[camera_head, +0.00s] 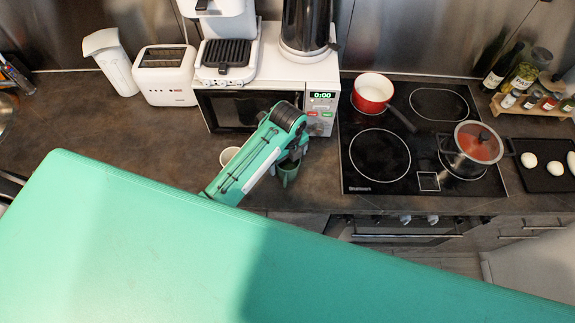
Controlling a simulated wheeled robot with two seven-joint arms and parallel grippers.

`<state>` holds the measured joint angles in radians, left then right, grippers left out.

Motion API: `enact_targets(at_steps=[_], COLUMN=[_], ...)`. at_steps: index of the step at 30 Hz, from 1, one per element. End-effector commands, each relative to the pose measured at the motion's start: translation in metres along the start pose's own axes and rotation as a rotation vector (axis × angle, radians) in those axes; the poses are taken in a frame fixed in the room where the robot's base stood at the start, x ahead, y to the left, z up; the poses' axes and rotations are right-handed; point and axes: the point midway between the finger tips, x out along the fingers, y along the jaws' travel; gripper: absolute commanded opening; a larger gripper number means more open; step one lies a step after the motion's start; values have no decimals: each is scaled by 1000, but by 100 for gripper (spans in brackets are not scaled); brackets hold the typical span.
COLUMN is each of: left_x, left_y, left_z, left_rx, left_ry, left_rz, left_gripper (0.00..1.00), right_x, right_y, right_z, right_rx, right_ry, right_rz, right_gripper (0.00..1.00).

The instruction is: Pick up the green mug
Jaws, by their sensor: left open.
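The green mug (288,173) stands on the dark counter in front of the microwave, near the counter's front edge. My left gripper (293,156) reaches down right at the mug's top and hides part of it. The left gripper is open; I cannot tell whether its fingers touch the mug or straddle its rim. My right gripper is not in view.
A white mug (229,155) stands just left, partly behind my green arm. The microwave (322,101) is close behind. The cooktop (420,178), with a red saucepan (371,88) and a lidded pot (477,147), lies right. The left counter is mostly clear.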

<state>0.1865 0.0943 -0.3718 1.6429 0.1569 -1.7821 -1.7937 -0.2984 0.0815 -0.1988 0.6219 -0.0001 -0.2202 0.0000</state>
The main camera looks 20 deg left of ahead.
Motion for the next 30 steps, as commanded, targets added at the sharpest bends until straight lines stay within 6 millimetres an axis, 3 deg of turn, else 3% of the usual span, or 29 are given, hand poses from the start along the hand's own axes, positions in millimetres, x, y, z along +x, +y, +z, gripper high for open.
enact_targets(at_steps=[1, 7, 16, 25, 30], left_x=[2, 27, 34, 33, 32], left_y=[0, -1, -2, -2, -2], left_z=[-2, -2, -2, -2, -2], left_rx=[-1, 0, 0, 0, 0], left_ry=[5, 2, 1, 1, 0], left_rz=[3, 1, -1, -1, -2], left_gripper=[95, 95, 95, 39, 39], right_x=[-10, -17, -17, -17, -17], right_y=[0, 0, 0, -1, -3], right_z=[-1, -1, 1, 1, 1], right_rx=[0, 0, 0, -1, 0], right_ry=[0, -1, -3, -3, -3], right_rz=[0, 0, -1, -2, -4], right_gripper=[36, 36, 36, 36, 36])
